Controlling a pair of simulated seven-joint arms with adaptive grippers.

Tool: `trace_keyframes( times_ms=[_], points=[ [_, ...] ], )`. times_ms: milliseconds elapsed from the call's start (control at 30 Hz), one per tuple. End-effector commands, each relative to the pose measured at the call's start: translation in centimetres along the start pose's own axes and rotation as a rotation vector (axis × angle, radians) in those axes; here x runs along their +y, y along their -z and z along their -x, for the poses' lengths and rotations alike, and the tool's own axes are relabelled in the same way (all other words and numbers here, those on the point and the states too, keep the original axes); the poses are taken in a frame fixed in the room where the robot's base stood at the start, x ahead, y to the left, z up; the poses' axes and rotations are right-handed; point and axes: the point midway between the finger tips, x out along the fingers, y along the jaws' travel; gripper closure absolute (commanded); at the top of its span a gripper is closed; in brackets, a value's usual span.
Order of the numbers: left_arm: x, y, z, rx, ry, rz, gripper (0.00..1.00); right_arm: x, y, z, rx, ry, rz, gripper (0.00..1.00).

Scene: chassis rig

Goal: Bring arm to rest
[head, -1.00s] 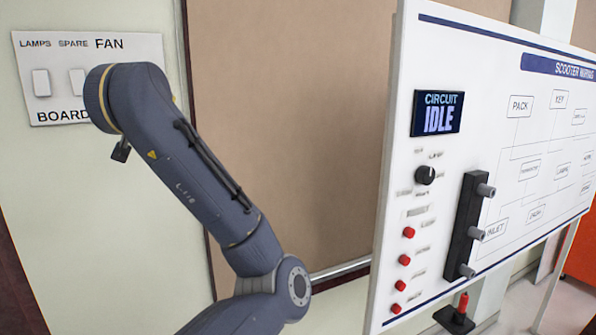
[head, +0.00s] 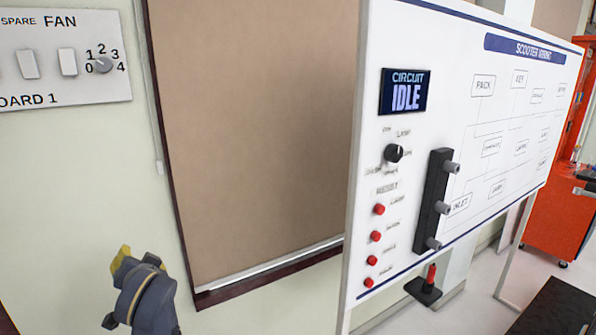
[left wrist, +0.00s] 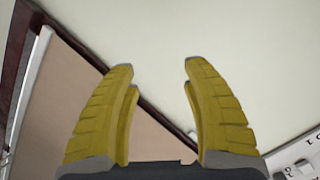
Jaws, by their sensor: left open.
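My left gripper (left wrist: 160,85) is open and empty in the left wrist view, its two yellow fingers spread in front of the pale wall. In the head view, part of my left arm and a yellow finger (head: 121,262) show low at the left, below the wall switch plate (head: 60,90) and apart from it. The space between the fingers is hidden there. My right gripper is in neither view.
A white scooter wiring panel (head: 470,130) stands at the right, with a screen (head: 405,91) reading "CIRCUIT IDLE", a black knob and red buttons. A brown framed board (head: 260,130) hangs behind. An orange cabinet (head: 560,210) stands far right.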

Motion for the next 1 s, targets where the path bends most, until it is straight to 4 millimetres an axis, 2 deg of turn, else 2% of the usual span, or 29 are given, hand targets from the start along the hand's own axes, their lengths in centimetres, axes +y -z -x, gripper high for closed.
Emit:
trace_keyframes(
  times_ms=[33,367,567,700,800,1000],
  points=[
    [1.4,-2.1,0.1,-0.015,-0.014,-0.031,0.51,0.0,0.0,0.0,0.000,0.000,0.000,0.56],
    [8.4,-13.6,2.6,-0.078,-0.119,-0.189,0.51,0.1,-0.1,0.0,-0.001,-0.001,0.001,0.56],
    [12.0,-20.8,5.7,-0.117,-0.205,-0.280,0.51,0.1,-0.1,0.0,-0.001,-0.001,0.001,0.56],
    [14.1,-25.7,8.5,-0.144,-0.273,-0.338,0.51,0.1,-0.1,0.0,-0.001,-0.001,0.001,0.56],
    [15.2,-28.6,10.5,-0.162,-0.320,-0.373,0.51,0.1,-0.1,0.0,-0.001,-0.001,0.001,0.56],
    [16.4,-32.5,13.5,-0.188,-0.388,-0.414,0.51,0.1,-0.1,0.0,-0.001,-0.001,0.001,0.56]
  ],
)
